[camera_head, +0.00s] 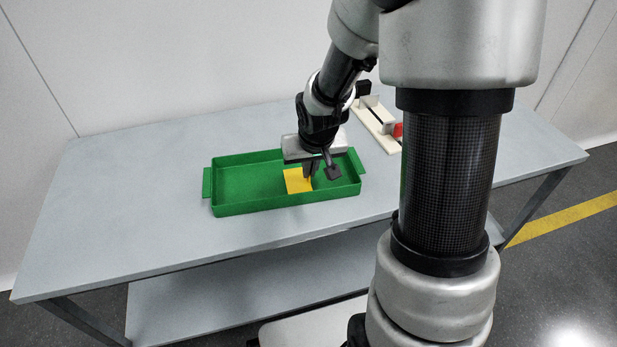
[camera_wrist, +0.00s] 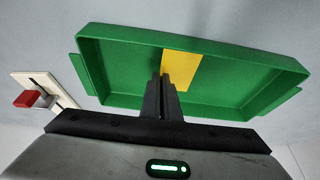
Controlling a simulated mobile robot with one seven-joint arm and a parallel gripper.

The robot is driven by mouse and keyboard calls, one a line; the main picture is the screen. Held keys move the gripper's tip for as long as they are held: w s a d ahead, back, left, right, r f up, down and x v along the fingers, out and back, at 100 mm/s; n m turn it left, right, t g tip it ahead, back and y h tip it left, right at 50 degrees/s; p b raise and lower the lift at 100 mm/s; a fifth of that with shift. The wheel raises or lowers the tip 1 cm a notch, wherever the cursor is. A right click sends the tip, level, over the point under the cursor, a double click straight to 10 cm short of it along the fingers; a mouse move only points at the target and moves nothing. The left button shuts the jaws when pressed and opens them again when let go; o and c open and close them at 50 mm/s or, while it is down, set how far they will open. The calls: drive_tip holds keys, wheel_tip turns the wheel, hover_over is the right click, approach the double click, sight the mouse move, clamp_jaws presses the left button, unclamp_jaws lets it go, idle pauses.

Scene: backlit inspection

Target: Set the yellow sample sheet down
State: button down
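The yellow sample sheet (camera_head: 297,181) is at the right half of the green tray (camera_head: 232,210), just behind its front wall. In the wrist view the sheet (camera_wrist: 185,66) shows beyond my fingertips, against the tray (camera_wrist: 235,82). My gripper (camera_head: 310,172) points down over the tray, with its fingers at the sheet's right edge. In the wrist view my gripper (camera_wrist: 163,82) has its fingers close together, and they appear shut on the sheet's edge. The fingers hide part of the sheet. I cannot tell whether the sheet touches the tray floor.
The tray stands on a grey table (camera_head: 130,170). A pale fixture (camera_head: 372,122) with a red block (camera_head: 397,130) stands behind the tray to the right; the fixture (camera_wrist: 28,82) is at the left in the wrist view. The tray's left half and the table's left side are clear.

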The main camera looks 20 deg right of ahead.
drive_tip(key=shift+f, duration=1)
drive_tip(key=shift+f, duration=0.1)
drive_tip(key=shift+f+b, duration=0.2)
drive_tip(key=shift+b, duration=0.2)
drive_tip(key=c, duration=2)
unclamp_jaws()
drive_tip(key=shift+r, duration=0.1)
